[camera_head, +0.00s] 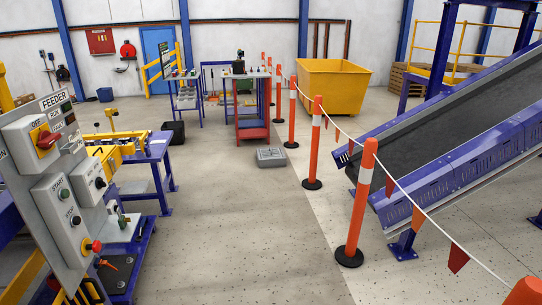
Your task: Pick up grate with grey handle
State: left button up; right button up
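I cannot clearly make out a grate with a grey handle. A flat grey object (270,156) lies on the floor in the middle distance, left of the orange posts; it is too small to tell whether it is a grate. Small items on the far workbenches are also too small to identify. Neither of my grippers shows in the head view.
A feeder control panel (62,180) and blue-framed bench (150,160) stand on the left. Orange posts (359,205) with a flagged rope separate the conveyor (450,135). A red-and-blue workbench (252,105) and yellow bin (333,88) stand farther back.

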aim_at(269, 152)
jog(key=i+u, duration=0.1)
jog(key=i, duration=6.45)
jog(key=i+z, duration=0.2)
jog(key=i, duration=0.45)
jog(key=i+j+z, duration=0.2)
jog(key=i, duration=0.45)
